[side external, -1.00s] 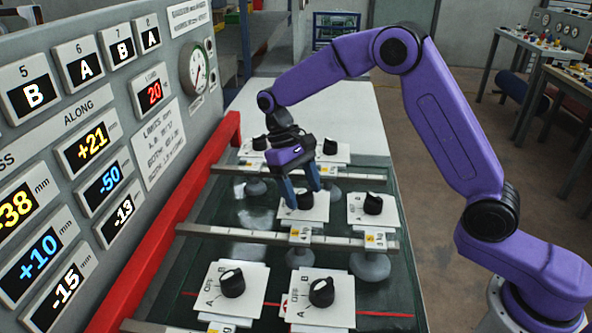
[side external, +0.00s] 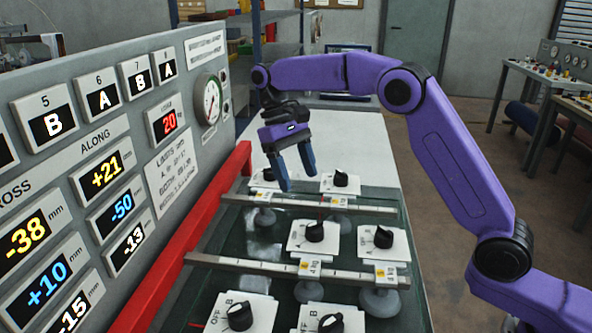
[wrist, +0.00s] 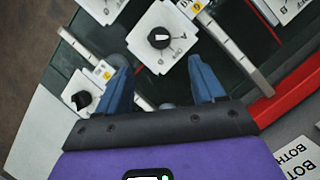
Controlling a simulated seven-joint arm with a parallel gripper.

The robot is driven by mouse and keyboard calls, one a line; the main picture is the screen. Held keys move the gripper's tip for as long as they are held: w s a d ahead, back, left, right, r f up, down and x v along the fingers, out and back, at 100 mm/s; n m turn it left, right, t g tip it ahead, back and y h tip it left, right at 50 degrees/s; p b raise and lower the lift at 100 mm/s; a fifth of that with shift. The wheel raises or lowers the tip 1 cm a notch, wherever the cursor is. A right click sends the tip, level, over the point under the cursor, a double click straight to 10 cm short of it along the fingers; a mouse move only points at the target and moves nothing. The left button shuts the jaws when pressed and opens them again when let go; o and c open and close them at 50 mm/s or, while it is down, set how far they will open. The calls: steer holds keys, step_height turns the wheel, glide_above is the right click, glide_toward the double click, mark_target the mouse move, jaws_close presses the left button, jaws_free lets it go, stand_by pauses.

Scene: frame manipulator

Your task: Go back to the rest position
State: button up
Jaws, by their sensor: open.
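My gripper (side external: 294,166) is open and empty, raised above the frame with its two blue fingers pointing down. In the wrist view my gripper (wrist: 160,80) shows its fingers apart with nothing held between them. Below and in front of it in the side view is a white plate with a black rotary knob (side external: 315,231). A knob plate also shows beyond the fingertips in the wrist view (wrist: 160,38). The fingers are clear of the knobs.
More knob plates, such as the one at right (side external: 383,237), sit along metal rails (side external: 290,268). A red bar (side external: 190,245) runs along the left. A grey panel (side external: 100,75) with lit number displays and a round gauge (side external: 210,100) stands beyond it. The white surface (side external: 350,140) behind is bare.

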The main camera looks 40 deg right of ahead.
stand_by(0.3)
steer(key=s+d+f+n+t, duration=0.1)
steer(key=s+d+f+n, duration=0.1)
steer(key=s, duration=0.9)
steer(key=s+d+f+n+t+y, duration=0.1)
steer(key=s+d+n, duration=0.3)
steer(key=s, duration=0.7)
steer(key=s+d+f+n+t, duration=0.2)
steer(key=s+d+n, duration=0.2)
steer(key=s, duration=0.8)
steer(key=shift+f+n, duration=0.35)
steer(key=shift+n, duration=0.25)
steer(key=shift+s, duration=0.1)
